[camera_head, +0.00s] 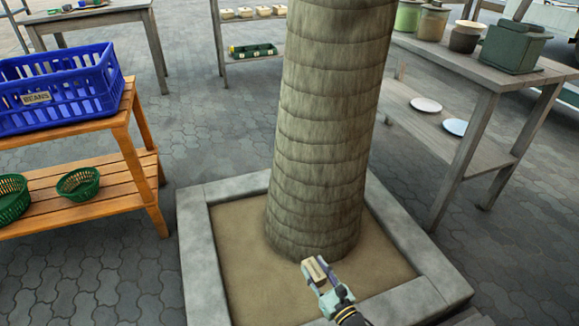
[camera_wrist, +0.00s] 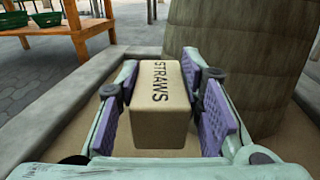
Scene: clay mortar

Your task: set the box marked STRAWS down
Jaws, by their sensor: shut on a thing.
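The box marked STRAWS (camera_wrist: 160,112) is a small tan box with dark lettering, and it fills the middle of the wrist view. My gripper (camera_wrist: 162,108) is shut on it, with purple-padded fingers on its left and right sides. In the head view the box (camera_head: 314,268) shows at the tip of my gripper (camera_head: 318,276), in front of the base of a thick trunk. Sandy ground shows around and behind the box. I cannot tell how high the box is above it.
A ringed trunk (camera_head: 318,150) stands in a sand bed (camera_head: 240,265) with a stone kerb (camera_head: 203,275). A wooden shelf (camera_head: 90,200) at left holds a blue BEANS crate (camera_head: 70,97) and green baskets (camera_head: 78,184). A grey table (camera_head: 470,75) with pots stands at right. Open paving (camera_head: 90,275) lies at front left.

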